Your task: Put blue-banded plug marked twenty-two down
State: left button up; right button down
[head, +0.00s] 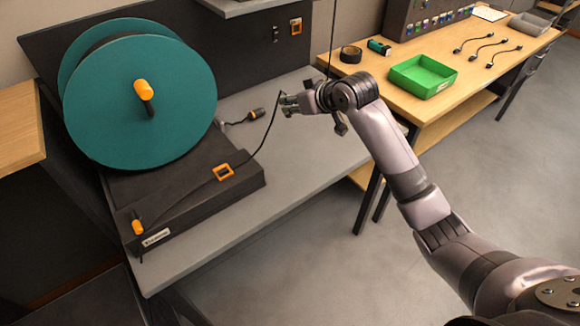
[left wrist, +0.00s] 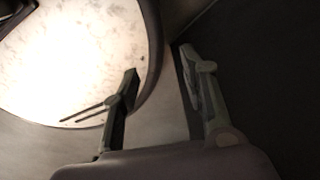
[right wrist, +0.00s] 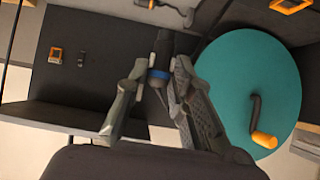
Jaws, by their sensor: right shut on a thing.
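The blue-banded plug (right wrist: 161,62) is a dark cylinder with a blue ring. It sits between the fingertips of my right gripper (right wrist: 155,80), which is shut on it. In the head view my right gripper (head: 292,103) is above the grey bench, and a black cable hangs from it toward the reel base. The marking on the plug is not readable. My left gripper (left wrist: 160,65) shows only in the left wrist view, with its fingers apart and nothing between them.
An orange-banded connector (head: 256,114) lies on the grey bench (head: 330,155). A green tray (head: 422,77) and several short cables lie on the wooden table.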

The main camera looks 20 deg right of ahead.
notch_tip(320, 180, down, 20)
jog(key=shift+w+r+p, duration=0.1)
jog(key=shift+p, duration=0.45)
pick_arm(q)
jog(key=shift+w+d+r, duration=0.2)
jog(key=shift+w+r, duration=0.25)
jog(key=shift+r, duration=0.15)
jog(key=shift+f, duration=0.1)
pick_arm(e)
jog(key=shift+d+f, duration=0.1)
jog(key=shift+f, duration=0.2)
pick_arm(q)
jog(key=shift+f, duration=0.15)
pick_arm(e)
jog(key=c, duration=1.4)
grip_release()
